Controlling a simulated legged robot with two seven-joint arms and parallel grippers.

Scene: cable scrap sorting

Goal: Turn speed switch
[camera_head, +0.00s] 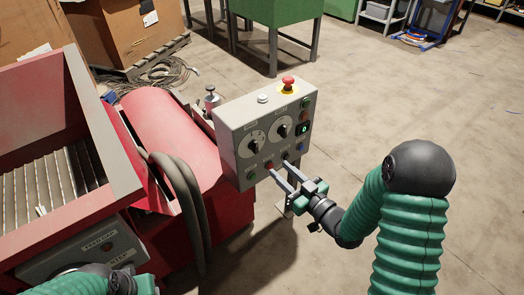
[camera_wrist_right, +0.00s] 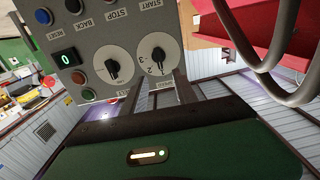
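A grey control box (camera_head: 222,112) stands in the middle of the head view. Its face carries two round dials with black knobs. The left dial (camera_head: 257,141) has numbers around it in the right wrist view (camera_wrist_right: 158,54) and looks like the speed switch. The other dial (camera_head: 283,127) sits to its right. My right gripper (camera_head: 278,166) is just in front of the box's lower face, below the dials. Its two fingers are apart with nothing between them. In the wrist view the fingertips sit near the numbered dial; contact is not clear.
A red emergency stop button (camera_head: 288,83) tops the box. Several buttons and a green digit display (camera_head: 303,128) are on its face. A red machine (camera_head: 170,140) with thick grey hoses (camera_head: 188,200) stands to the left.

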